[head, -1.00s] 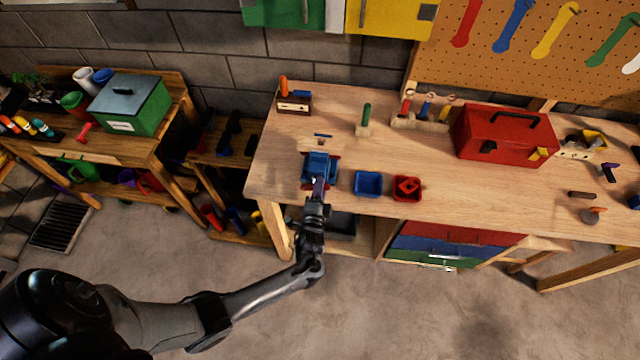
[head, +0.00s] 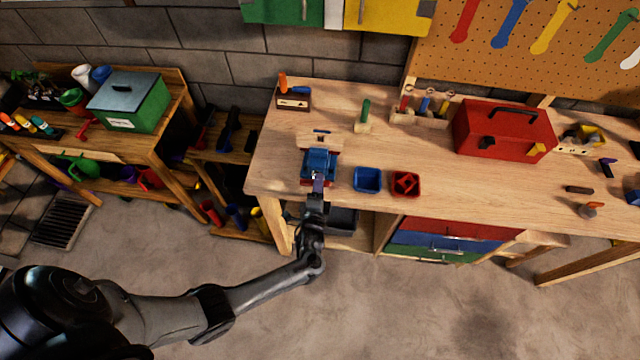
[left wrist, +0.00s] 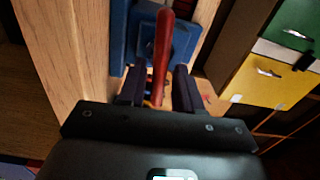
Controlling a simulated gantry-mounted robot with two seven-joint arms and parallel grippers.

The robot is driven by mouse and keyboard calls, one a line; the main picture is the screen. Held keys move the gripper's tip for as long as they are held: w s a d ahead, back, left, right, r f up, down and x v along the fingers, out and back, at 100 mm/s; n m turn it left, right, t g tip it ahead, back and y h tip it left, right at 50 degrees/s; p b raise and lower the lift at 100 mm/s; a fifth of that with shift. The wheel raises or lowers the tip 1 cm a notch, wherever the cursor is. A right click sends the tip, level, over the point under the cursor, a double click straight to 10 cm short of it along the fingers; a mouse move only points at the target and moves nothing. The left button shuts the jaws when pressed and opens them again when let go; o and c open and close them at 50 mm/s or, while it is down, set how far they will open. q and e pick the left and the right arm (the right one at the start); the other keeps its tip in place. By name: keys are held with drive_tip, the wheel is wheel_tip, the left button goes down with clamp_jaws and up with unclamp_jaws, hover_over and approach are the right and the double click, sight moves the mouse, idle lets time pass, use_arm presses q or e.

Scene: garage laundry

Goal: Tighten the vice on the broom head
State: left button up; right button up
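The blue vice (head: 319,162) with red parts stands at the bench's front left edge. A pale wooden piece (head: 311,142), perhaps the broom head, shows just behind it; I cannot tell how the jaws meet it. In the left wrist view, the red vice handle (left wrist: 162,50) stands in front of the blue vice body (left wrist: 185,42). My left gripper (left wrist: 158,88) is open, its dark fingers on either side of the handle with gaps showing. In the head view the left gripper (head: 318,184) is at the vice's front. My right gripper is out of view.
A blue bin (head: 367,180) and a red bin (head: 405,184) sit right of the vice. A red toolbox (head: 500,130), a wooden tool rack (head: 420,113) and a green-handled tool (head: 364,112) stand farther back. The bench top between them is mostly clear.

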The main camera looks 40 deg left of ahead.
use_arm(q)
drive_tip(key=shift+o, duration=0.2)
drive_tip(key=shift+s+f, duration=0.1)
drive_tip(key=shift+s+d, duration=0.1)
drive_tip(key=shift+d, duration=0.05)
drive_tip(key=v, duration=1)
drive_tip(key=shift+s, duration=0.15)
drive_tip(key=shift+d+f, duration=0.1)
